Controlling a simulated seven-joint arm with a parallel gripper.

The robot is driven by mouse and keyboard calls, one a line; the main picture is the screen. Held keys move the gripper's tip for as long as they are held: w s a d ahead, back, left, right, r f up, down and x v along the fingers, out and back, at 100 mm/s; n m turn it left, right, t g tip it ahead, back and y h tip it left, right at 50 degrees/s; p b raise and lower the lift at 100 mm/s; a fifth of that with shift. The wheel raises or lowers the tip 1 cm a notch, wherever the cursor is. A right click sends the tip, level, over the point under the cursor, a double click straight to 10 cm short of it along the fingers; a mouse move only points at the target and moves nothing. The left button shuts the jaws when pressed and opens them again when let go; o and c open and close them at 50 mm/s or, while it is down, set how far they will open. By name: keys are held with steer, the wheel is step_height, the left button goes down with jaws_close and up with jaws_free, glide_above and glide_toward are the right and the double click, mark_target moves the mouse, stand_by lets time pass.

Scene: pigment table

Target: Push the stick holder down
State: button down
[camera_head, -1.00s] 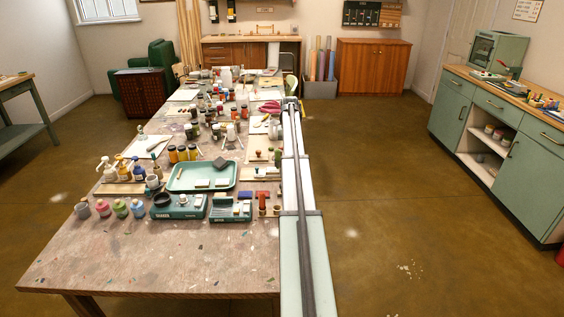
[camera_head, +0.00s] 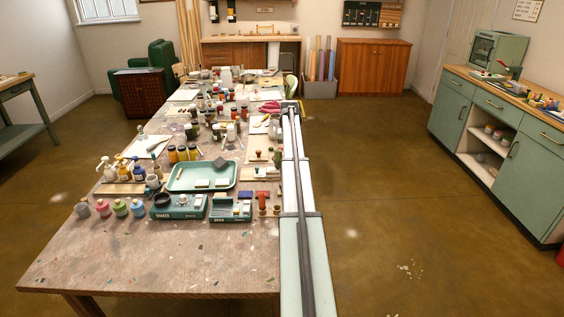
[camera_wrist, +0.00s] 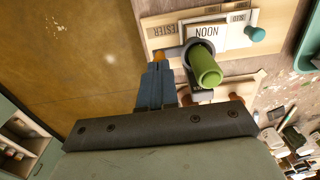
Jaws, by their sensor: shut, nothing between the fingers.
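In the wrist view, a green stick (camera_wrist: 205,69) stands in a dark grey ring-like holder (camera_wrist: 181,51) with a side arm, beside a wooden board marked "TESTER" (camera_wrist: 163,27). I take this to be the stick holder. My gripper (camera_wrist: 158,59) is shut and empty, with blue-grey fingers and orange tips. Its tips are just left of the ring, close to the holder's side arm. I cannot tell whether they touch it. The holder's lower part is hidden. In the head view I cannot clearly make out the gripper or the holder.
A "NOON" card (camera_wrist: 206,33) and a teal knob (camera_wrist: 255,34) lie beyond the stick. In the head view the worktable (camera_head: 150,255) is crowded with paint jars, a teal tray (camera_head: 178,184) and small devices. Its near end is clear. Open floor lies to the right.

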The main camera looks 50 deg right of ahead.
steer(key=shift+r, duration=0.1)
step_height(320, 180, up, 7)
stand_by(1.1)
stand_by(0.4)
